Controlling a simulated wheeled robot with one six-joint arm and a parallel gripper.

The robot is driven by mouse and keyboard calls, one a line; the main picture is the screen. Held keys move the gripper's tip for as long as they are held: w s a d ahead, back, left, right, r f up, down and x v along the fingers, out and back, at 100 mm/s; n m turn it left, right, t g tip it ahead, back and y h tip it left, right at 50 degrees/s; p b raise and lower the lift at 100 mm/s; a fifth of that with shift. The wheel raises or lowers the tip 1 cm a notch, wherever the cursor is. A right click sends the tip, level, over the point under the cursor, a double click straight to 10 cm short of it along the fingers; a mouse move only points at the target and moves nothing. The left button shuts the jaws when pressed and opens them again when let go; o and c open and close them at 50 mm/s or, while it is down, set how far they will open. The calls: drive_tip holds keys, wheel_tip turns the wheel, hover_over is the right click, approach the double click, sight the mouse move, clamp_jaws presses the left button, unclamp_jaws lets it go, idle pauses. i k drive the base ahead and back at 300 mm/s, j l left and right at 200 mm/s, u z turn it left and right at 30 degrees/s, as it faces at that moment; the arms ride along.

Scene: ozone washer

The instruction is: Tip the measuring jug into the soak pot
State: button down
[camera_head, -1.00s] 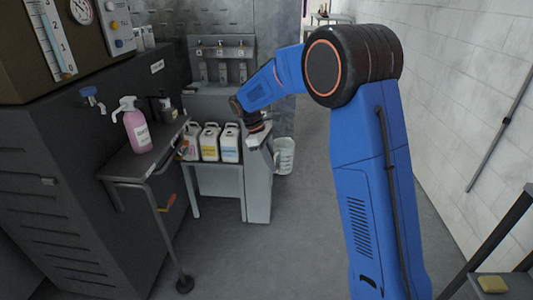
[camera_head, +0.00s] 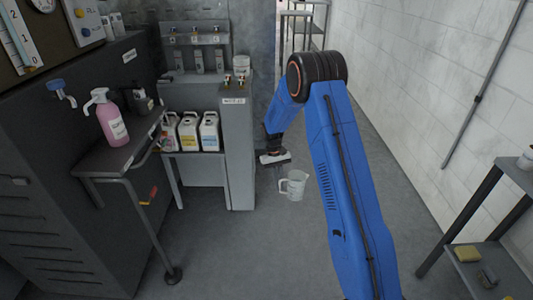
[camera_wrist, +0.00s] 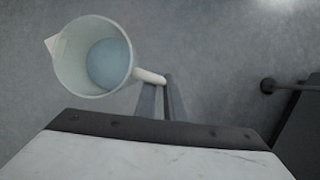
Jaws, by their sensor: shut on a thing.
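The measuring jug (camera_head: 293,186) is a pale, translucent jug with a spout. It hangs in the air over the floor, right of the grey cabinet. My gripper (camera_head: 279,176) is shut on its handle. In the wrist view the jug (camera_wrist: 68,75) shows from above at upper left, with bluish liquid inside, and my gripper's fingers (camera_wrist: 162,98) close on the handle. The jug looks roughly upright. I cannot tell for sure which vessel is the soak pot. A small pale pot (camera_head: 241,66) stands on the grey cabinet, and another pale pot (camera_head: 526,158) is at the right edge.
The grey cabinet (camera_head: 238,150) stands left of my gripper. White bottles (camera_head: 188,131) sit on a low shelf beside it. A pink spray bottle (camera_head: 110,118) stands on a side table (camera_head: 105,160). A dark rack (camera_head: 480,205) with a yellow sponge (camera_head: 467,254) is at right. The middle floor is clear.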

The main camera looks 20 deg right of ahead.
sight(241, 64)
drive_tip(key=i+l+z, duration=0.4)
drive_tip(key=i, duration=0.25)
drive_tip(key=i+l+z, duration=0.25)
drive_tip(key=i+z, duration=0.2)
drive_tip(key=i, duration=0.25)
drive_tip(key=i+z, duration=0.4)
drive_tip(key=i, duration=0.3)
